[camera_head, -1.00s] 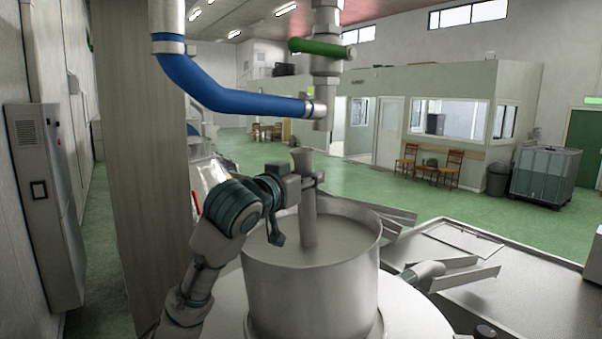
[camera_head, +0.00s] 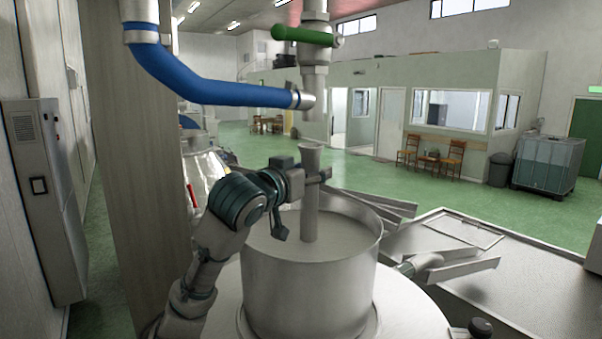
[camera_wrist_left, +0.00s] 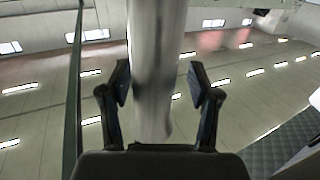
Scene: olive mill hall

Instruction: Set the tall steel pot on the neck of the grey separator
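The tall steel pot (camera_head: 311,290), a wide open cylinder, is upright over the grey separator (camera_head: 410,316). Its lower edge meets a round collar; whether it is fully seated I cannot tell. A slim steel tube (camera_head: 310,215) with a flared top rises from the middle of the pot. Whether tube and pot are one piece is unclear. My left gripper (camera_head: 318,177) is at the tube's upper part. My right gripper is not visible.
A steel pipe with a green valve handle (camera_head: 303,37) hangs just above the tube. A blue hose (camera_head: 205,83) runs beside it. Steel chutes (camera_head: 462,272) stick out right of the pot. A broad pillar (camera_head: 140,190) stands left; open green floor lies behind.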

